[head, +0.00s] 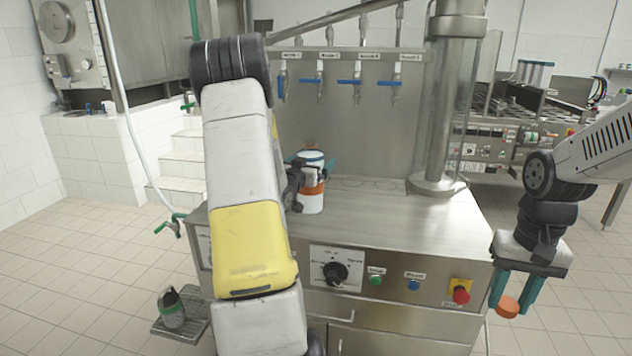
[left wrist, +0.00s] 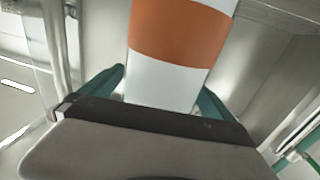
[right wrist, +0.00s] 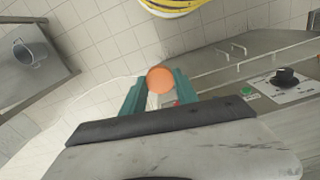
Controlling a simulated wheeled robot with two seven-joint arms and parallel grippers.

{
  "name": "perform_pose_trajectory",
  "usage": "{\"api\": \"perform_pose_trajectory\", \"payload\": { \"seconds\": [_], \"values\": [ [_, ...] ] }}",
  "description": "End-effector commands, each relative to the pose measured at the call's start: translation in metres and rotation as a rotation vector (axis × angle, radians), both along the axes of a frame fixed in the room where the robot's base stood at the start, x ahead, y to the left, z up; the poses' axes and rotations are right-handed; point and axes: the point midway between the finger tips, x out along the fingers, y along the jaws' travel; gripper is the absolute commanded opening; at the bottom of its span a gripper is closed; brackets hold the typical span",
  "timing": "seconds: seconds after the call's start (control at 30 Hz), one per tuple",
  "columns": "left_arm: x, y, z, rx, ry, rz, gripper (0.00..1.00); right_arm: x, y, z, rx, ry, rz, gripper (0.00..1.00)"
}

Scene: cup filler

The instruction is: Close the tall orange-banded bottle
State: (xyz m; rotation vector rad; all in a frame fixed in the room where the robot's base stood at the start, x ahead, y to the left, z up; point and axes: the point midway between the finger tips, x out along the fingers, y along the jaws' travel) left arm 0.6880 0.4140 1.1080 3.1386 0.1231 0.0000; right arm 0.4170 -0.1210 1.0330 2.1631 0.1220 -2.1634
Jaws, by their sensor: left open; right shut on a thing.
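The tall white bottle with an orange band (head: 312,204) stands upright on the steel counter below the nozzles; its band (left wrist: 180,35) fills the upper middle of the left wrist view. My left gripper (head: 311,166) is open, with its teal fingers on either side of the bottle. My left arm hides part of the counter beside it. My right gripper (head: 515,293) is shut on an orange cap (head: 508,307), held out past the counter's right front corner. The cap also shows between the fingertips in the right wrist view (right wrist: 160,80).
Several blue-handled nozzles (head: 356,83) line the back panel. A steel column (head: 440,120) stands at the counter's right rear. The front panel carries a black knob (head: 335,272) and a red button (head: 461,293). A metal jug (head: 172,310) sits on a low side shelf.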

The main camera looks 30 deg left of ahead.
Motion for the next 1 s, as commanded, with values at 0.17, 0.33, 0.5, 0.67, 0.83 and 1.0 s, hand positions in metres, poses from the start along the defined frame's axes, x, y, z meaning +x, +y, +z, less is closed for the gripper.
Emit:
{"api": "perform_pose_trajectory", "payload": {
  "seconds": [0.17,0.33,0.5,0.67,0.83,1.0],
  "values": [
    [0.0112,0.0007,-0.0006,-0.002,0.001,0.001,1.00,0.0000,0.0000,0.0000,0.000,0.000,0.000,0.00],
    [0.0110,0.0007,-0.0004,-0.001,0.001,0.001,1.00,0.0000,0.0000,0.0000,0.000,0.000,0.000,0.00],
    [0.0109,0.0007,-0.0003,-0.001,0.000,0.000,0.92,0.0000,0.0000,0.0000,0.000,0.000,0.000,0.00],
    [0.0108,0.0006,-0.0003,-0.001,0.000,0.000,0.61,0.0000,0.0000,0.0000,0.000,0.000,0.000,0.00],
    [0.0108,0.0006,-0.0002,-0.001,0.000,0.000,0.27,0.0000,0.0000,0.0000,0.000,0.000,0.000,0.00],
    [0.0114,0.0007,0.0032,0.002,-0.007,0.000,0.04,0.0000,0.0000,0.0000,0.000,0.000,0.000,0.00]
  ]
}}
